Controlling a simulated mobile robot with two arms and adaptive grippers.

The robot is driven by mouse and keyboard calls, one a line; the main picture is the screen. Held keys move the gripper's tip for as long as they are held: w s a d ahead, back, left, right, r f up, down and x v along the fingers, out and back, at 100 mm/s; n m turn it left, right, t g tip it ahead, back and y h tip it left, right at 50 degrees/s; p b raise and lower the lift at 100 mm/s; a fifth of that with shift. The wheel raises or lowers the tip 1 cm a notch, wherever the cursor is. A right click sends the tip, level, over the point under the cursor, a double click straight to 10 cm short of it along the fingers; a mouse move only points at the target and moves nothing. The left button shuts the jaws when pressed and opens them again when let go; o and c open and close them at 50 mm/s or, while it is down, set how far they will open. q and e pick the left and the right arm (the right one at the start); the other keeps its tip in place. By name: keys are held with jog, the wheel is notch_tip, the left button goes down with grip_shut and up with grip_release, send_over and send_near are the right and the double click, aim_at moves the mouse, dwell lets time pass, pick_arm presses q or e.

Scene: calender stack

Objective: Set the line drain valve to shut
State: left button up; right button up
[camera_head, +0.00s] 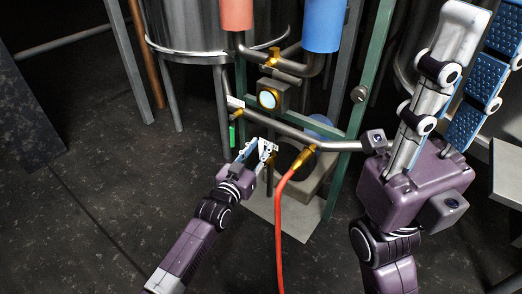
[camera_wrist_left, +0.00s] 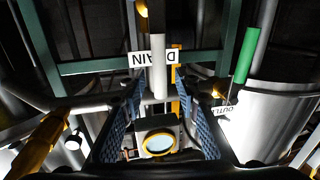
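The upside-down label DRAIN (camera_wrist_left: 138,59) shows in the left wrist view, crossed by a pale upright bar (camera_wrist_left: 158,70). A brass-coloured strip (camera_wrist_left: 177,75) stands beside the bar; I cannot tell which part is the drain lever. My left gripper (camera_head: 268,149) is at the piping below the round sight glass (camera_head: 267,99). In the left wrist view its blue-padded fingers (camera_wrist_left: 163,103) are apart, with the bar in the gap between them and no clear contact. In the head view the gripper hides most of the valve. My right gripper (camera_head: 486,32) is raised, open and empty at the right.
A green-handled valve (camera_head: 232,134) is close left of my left gripper; its label reads OUTLET (camera_wrist_left: 228,110). A red hose (camera_head: 279,215) hangs from a brass fitting close right. Green frame posts (camera_head: 361,110) and a steel tank (camera_head: 190,28) surround the piping. The floor at left is clear.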

pick_arm(q)
jog(key=shift+w+d, duration=0.2)
jog(key=shift+w, duration=0.3)
grip_shut()
